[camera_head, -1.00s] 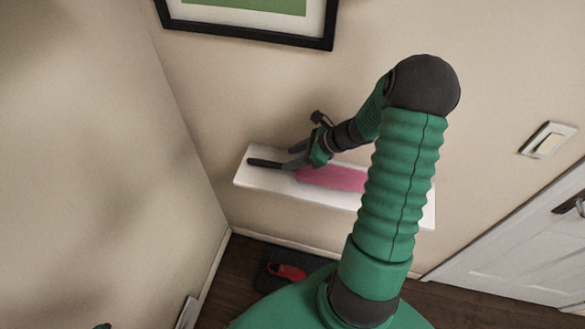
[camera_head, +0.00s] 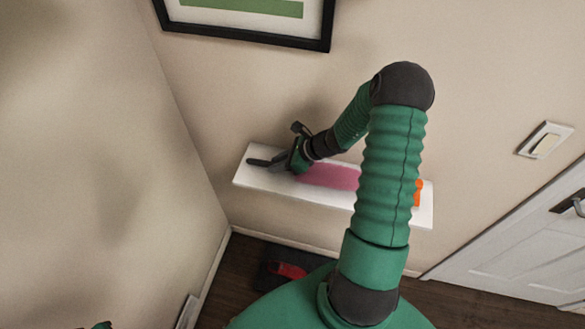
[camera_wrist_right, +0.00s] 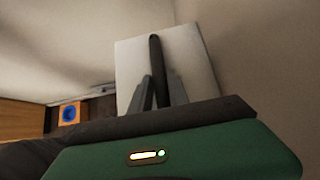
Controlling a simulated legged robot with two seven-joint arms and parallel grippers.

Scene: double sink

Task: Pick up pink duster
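The pink duster lies on a white wall shelf (camera_head: 262,180). Its pink head (camera_head: 330,176) points right, partly hidden behind my right arm, and its dark handle (camera_head: 258,162) points left. My right gripper (camera_head: 278,162) is down at the handle, just left of the pink head. In the right wrist view, the handle (camera_wrist_right: 155,50) runs between the two grey fingers (camera_wrist_right: 158,80), one on each side. The fingers look open, with a slim gap beside the handle.
An orange object (camera_head: 418,190) stands at the shelf's right end, partly behind my arm. The wall rises behind the shelf, with a framed picture (camera_head: 250,35) above. A light switch (camera_head: 545,140) and white door (camera_head: 520,250) are to the right. A red item (camera_head: 288,270) lies below on a dark mat.

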